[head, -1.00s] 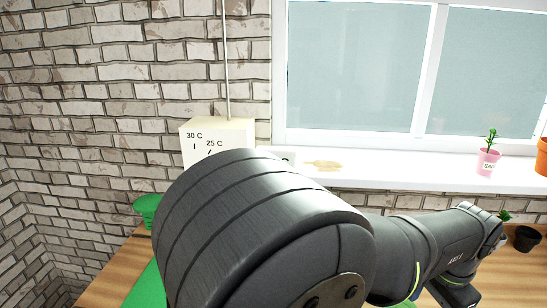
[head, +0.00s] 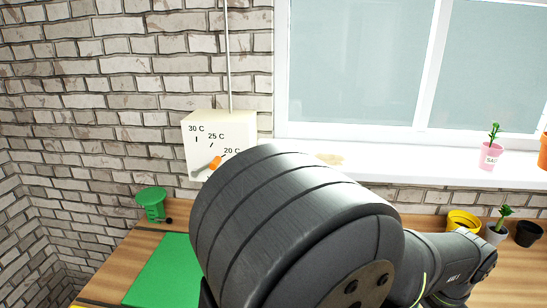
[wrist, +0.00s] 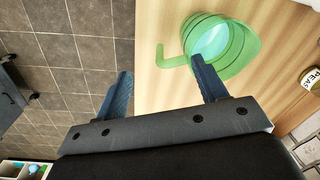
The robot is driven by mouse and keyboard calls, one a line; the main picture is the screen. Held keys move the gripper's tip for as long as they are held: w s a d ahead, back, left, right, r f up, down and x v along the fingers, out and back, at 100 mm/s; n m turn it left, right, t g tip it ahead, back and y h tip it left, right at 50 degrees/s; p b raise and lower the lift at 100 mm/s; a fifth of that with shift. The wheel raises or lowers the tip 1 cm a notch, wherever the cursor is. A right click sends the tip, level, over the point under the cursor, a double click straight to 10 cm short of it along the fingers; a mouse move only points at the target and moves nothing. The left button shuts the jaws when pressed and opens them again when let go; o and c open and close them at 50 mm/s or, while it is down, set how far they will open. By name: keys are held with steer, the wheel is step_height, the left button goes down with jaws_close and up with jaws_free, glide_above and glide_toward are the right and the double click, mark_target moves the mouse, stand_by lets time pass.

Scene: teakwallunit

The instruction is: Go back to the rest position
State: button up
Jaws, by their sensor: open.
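The right fingertip overlaps a translucent green vessel (wrist: 240,68) with a curved spout or handle, standing on a wooden surface. I cannot tell whether they touch. In the head view my dark arm fills the lower middle and right, and the fingers are hidden. No marker of a rest position shows.
A pink pot (head: 491,156) is on the sill. Yellow (head: 463,220), grey (head: 494,234) and black (head: 529,234) pots line the right. Tiled floor (wrist: 70,55) shows.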

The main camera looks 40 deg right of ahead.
steer(key=s+a+r, duration=0.6)
steer(key=s, duration=0.2)
steer(key=w+d+f+n, duration=0.1)
steer(key=w+d+n, duration=0.1)
steer(key=w, duration=0.9)
steer(key=w+d+f+n, duration=0.1)
steer(key=w+d+n, duration=0.2)
steer(key=w, duration=0.7)
steer(key=w+a+f+n, duration=0.1)
steer(key=w+a+n, duration=0.1)
steer(key=w, duration=0.9)
steer(key=w+a+n, duration=0.2)
steer(key=w+a, duration=0.2)
steer(key=w, duration=0.7)
steer(key=shift+w+a+f+y, duration=0.2)
steer(key=shift+f+y, duration=0.1)
steer(key=shift+f, duration=0.1)
steer(key=shift+o, duration=0.2)
steer(key=o, duration=0.7)
steer(key=w+a+r+n, duration=0.2)
steer(key=w+a+r, duration=0.1)
steer(key=w+a, duration=0.7)
steer(key=w+a+r+n, duration=0.3)
steer(key=w+a, duration=0.5)
steer(key=a, duration=0.3)
step_height(320, 180, down, 9)
steer(key=shift+a+f+g, duration=0.2)
steer(key=shift+g, duration=0.1)
